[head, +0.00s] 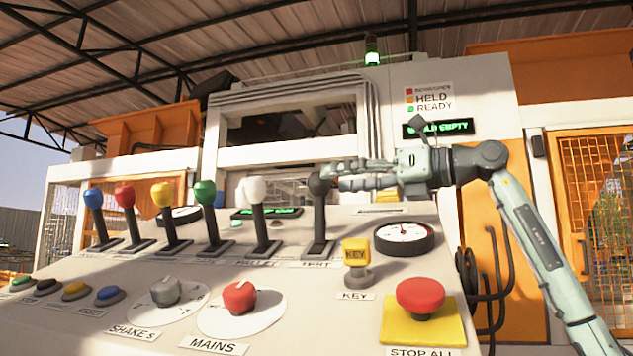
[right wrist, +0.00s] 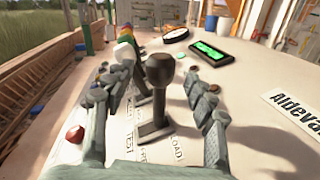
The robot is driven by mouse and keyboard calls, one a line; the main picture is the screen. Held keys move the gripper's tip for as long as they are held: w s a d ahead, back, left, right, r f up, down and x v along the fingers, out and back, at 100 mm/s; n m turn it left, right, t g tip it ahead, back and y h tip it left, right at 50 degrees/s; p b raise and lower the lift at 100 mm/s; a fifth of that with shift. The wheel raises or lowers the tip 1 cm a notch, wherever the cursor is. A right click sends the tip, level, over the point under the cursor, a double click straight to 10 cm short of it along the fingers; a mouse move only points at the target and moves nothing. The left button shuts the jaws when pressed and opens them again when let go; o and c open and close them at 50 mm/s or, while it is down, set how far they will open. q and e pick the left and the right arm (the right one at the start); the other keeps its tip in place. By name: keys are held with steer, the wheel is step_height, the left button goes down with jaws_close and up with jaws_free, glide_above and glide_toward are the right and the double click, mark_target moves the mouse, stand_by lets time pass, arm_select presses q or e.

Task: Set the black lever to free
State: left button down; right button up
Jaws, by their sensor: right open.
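The black lever (head: 319,214) is the rightmost in a row of levers on the sloped white console. It stands about upright in its slot. In the right wrist view the black lever (right wrist: 160,92) has its round knob between the two fingers. My right gripper (head: 336,177) comes in from the right at knob height. In its wrist view my right gripper (right wrist: 152,72) is open, with a visible gap between the knob and the right finger. The lettering beside the slot includes "LOAD" and "TEST"; the rest is hard to read. My left gripper is not in view.
A white-knobbed lever (head: 257,213) stands close left of the black one, then green, yellow, red and blue levers. A gauge (head: 404,236), a yellow key switch (head: 356,254) and a red stop button (head: 420,295) lie right of it. A display (head: 438,128) hangs behind my wrist.

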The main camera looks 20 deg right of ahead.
mark_target(318, 182)
steer(key=x, duration=0.5)
steer(key=shift+w+a+f+p, duration=0.1)
steer(key=shift+w+a+p, duration=0.1)
steer(key=shift+p, duration=0.2)
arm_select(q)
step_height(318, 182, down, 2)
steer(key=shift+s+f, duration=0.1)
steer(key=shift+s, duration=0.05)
arm_select(e)
steer(key=shift+d, duration=0.1)
jaws_close()
